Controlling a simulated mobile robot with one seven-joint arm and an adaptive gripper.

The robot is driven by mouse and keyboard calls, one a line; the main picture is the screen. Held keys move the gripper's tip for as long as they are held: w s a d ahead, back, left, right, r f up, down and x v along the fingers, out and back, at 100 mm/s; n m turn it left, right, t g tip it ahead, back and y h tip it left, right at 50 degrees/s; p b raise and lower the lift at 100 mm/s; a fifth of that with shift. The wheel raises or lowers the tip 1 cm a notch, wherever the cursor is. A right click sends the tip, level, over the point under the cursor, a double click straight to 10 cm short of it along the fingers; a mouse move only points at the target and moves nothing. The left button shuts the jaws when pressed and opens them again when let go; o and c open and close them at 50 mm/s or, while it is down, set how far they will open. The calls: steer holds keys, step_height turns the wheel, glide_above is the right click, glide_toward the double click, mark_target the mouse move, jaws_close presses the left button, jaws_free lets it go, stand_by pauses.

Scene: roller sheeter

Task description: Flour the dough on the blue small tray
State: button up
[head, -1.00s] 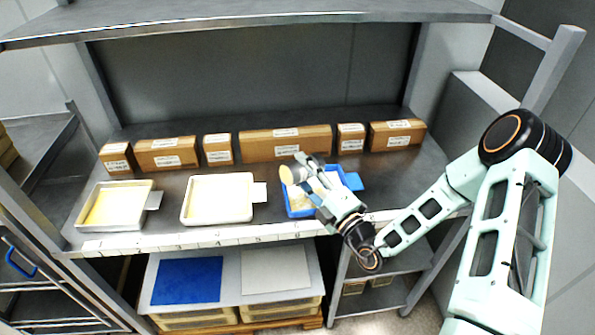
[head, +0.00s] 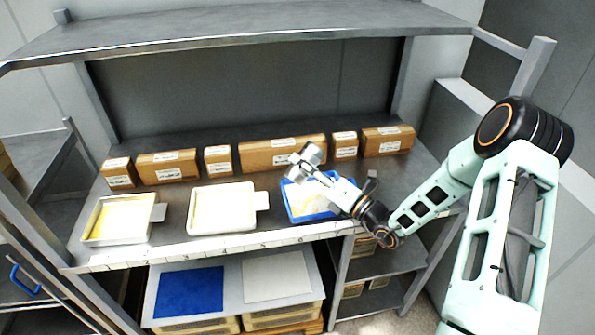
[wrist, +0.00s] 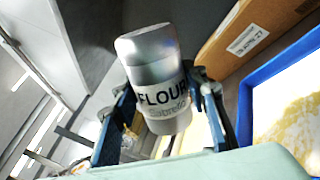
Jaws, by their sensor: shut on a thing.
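In the head view the shaker (head: 304,161) is held tilted over the far left part of the blue small tray (head: 291,211). The tray stands on the worktop, and part of it is hidden by my gripper and wrist. Its dough (head: 308,203) looks pale. In the wrist view the dough (wrist: 293,118) is yellowish with uneven white patches, beside the tray's blue rim (wrist: 246,105). I cannot see any flour falling.
A metal tray (head: 87,234) with yellow dough and a white-looking tray (head: 191,226) stand to the left. Cardboard boxes (head: 283,152) line the back. A shelf (head: 240,30) hangs above. Blue (head: 190,290) and whitish (head: 275,277) sheets lie below the worktop.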

mark_target(306, 152)
steer(key=n, duration=0.1)
steer(key=r+n+b, duration=0.1)
steer(key=n, duration=0.1)
steer(key=r+n+b, duration=0.1)
steer(key=n, duration=0.1)
steer(key=shift+w+d+g, duration=0.1)
steer(key=shift+g, duration=0.3)
step_height(306, 152, up, 3)
steer(key=n, duration=0.3)
steer(key=n+b, duration=0.1)
steer(key=n, duration=0.2)
steer(key=shift+d+f+g, duration=0.1)
steer(key=shift+f+g, duration=0.1)
steer(key=shift+g, duration=0.2)
steer(key=shift+w+b, duration=0.1)
steer(key=shift+b, duration=0.2)
